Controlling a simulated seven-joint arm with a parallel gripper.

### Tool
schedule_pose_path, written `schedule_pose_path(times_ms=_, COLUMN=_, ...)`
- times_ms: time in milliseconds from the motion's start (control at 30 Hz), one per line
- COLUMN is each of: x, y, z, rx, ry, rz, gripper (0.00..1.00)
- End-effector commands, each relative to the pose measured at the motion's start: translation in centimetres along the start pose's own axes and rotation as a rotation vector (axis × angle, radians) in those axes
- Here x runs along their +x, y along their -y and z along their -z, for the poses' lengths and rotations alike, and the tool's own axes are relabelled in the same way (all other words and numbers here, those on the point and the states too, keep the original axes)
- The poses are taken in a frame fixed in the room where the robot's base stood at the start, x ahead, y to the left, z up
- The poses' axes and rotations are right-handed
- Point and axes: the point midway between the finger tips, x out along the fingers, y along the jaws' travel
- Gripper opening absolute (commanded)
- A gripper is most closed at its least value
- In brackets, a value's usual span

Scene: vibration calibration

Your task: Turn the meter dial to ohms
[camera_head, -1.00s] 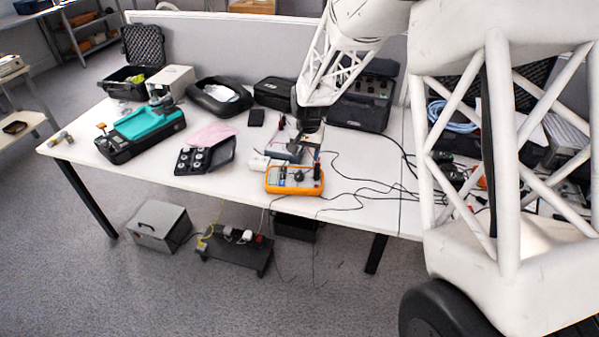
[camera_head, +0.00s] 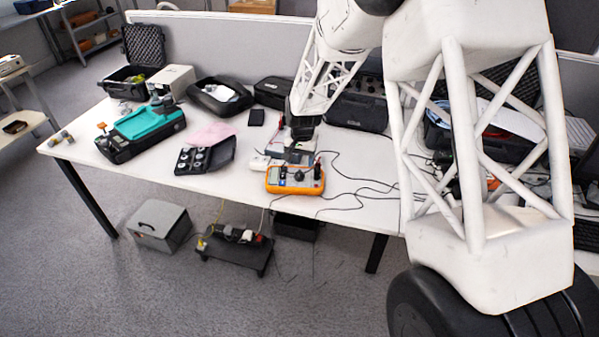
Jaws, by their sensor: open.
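The meter (camera_head: 295,181) is an orange-framed box with a grey face, lying on the white table near its front edge. Its dark round dial (camera_head: 299,175) shows at the middle of the face; the dial's setting is too small to read. Dark plugs stand at the meter's right end. My gripper (camera_head: 297,153) hangs just behind the meter, over some small grey and dark items. It is open; its fingers are small and partly merge with the dark things behind them. I cannot tell how high it is above the table. It appears apart from the dial.
Black cables (camera_head: 355,190) spread over the table right of the meter. A black tray with round parts (camera_head: 205,157) and a teal-and-black device (camera_head: 143,128) lie to the left. Open black cases stand along the back partition. Bare table (camera_head: 225,181) shows left of the meter.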

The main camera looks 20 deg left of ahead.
Motion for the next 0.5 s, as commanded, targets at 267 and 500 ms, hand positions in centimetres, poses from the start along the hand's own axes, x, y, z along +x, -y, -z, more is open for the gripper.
schedule_pose_path(times_ms=267, x=3.3, y=0.0, z=-0.1, rx=0.0, ry=0.002, rz=-0.001, gripper=0.62)
schedule_pose_path(times_ms=500, x=5.3, y=0.0, z=0.0, rx=0.0, ry=0.0, rz=0.0, gripper=0.62)
